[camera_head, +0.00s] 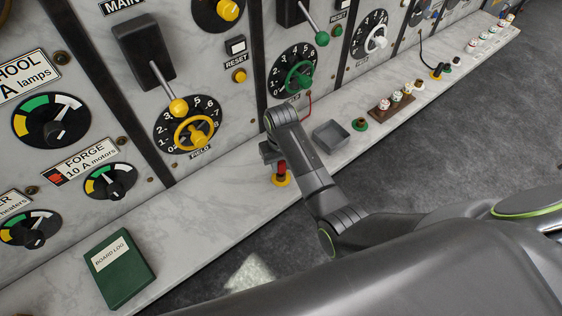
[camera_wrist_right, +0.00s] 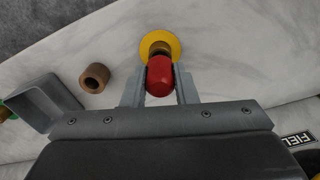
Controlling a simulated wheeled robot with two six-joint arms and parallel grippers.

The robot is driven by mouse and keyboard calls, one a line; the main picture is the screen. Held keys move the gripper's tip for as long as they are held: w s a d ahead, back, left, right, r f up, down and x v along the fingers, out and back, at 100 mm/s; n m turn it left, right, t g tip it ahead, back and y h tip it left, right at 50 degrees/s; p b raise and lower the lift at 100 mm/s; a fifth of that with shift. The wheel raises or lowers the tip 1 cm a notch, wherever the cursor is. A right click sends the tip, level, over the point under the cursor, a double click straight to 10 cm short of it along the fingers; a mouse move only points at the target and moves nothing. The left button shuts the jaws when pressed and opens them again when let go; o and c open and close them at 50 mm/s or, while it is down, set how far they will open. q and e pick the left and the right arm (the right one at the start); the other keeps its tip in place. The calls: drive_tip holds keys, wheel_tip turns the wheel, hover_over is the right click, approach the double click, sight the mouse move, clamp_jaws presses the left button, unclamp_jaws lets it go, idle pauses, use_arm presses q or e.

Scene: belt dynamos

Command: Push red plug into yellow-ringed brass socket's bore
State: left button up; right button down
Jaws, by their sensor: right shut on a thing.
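The red plug (camera_wrist_right: 160,76) is held between the two fingers of my right gripper (camera_wrist_right: 160,84) in the right wrist view. In the head view the red plug (camera_head: 282,167) stands upright over the yellow-ringed brass socket (camera_head: 281,180) on the marble ledge. In the wrist view the yellow ring (camera_wrist_right: 160,40) shows just beyond the plug, with brass between them. I cannot tell how deep the plug sits in the bore. My right gripper in the head view (camera_head: 276,158) is partly hidden by its own arm. My left gripper is not in view.
A grey tray (camera_head: 331,136) and a green-ringed socket (camera_head: 360,124) stand to the right on the ledge. A green log book (camera_head: 119,268) lies at left. The switchboard (camera_head: 232,108) rises behind the ledge.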

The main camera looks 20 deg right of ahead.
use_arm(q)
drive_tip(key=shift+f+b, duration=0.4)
use_arm(e)
drive_tip(key=shift+f, duration=1.2)
drive_tip(key=c, duration=1.1)
unclamp_jaws()
drive_tip(key=shift+r, duration=0.1)
